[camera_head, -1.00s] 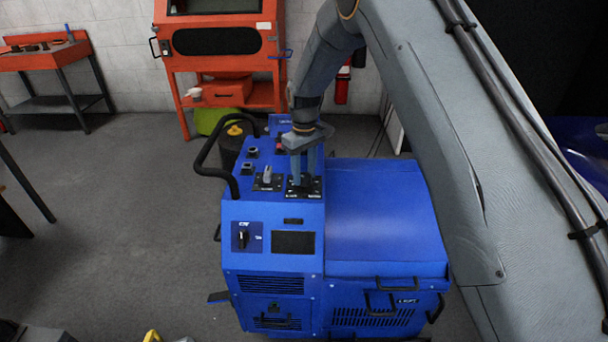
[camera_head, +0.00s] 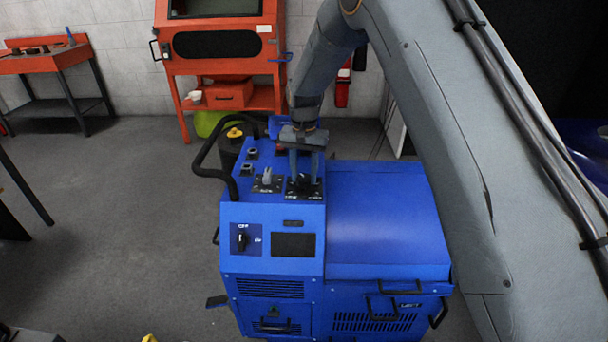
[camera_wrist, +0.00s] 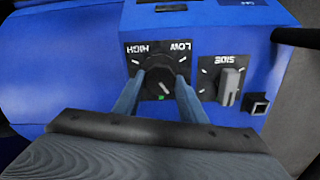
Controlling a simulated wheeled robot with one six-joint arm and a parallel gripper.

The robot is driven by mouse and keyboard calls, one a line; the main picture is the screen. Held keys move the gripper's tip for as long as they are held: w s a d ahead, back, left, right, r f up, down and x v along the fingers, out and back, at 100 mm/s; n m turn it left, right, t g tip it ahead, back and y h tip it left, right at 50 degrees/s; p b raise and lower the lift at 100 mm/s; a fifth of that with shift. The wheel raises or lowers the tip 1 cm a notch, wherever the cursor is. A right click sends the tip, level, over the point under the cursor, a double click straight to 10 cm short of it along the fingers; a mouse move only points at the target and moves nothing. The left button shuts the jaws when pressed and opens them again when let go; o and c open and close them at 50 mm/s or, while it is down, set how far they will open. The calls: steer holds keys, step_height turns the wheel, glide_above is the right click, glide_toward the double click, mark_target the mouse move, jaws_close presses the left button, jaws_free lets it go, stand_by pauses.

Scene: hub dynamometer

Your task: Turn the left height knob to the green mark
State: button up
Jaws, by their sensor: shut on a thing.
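The black height knob (camera_wrist: 158,79) sits on a dark plate lettered HIGH and LOW, upside down in the wrist view. A small green mark (camera_wrist: 161,98) shows at the knob's edge on the side facing my gripper. A short pale line on the knob points roughly toward it, slightly off to the right. My gripper (camera_wrist: 159,84) is shut on the knob, one finger on each side. In the head view my gripper (camera_head: 304,176) reaches down onto the panel, and its fingers partly hide the knob.
A grey SIDE switch (camera_wrist: 230,86) stands close beside the right finger in the wrist view. The blue machine (camera_head: 385,220) has a black handle bar (camera_head: 208,155) at its left. A dark screen (camera_head: 293,244) and another black knob (camera_head: 242,239) are on its front.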

mark_target(304, 177)
steer(key=m, duration=0.6)
steer(key=shift+r+m, duration=0.1)
steer(key=shift+m, duration=0.2)
steer(key=shift+a, duration=0.1)
stand_by(0.3)
steer(key=o, duration=1.1)
steer(key=shift+c, duration=0.2)
steer(key=shift+r+b, duration=1.05)
steer(key=shift+r, duration=2.8)
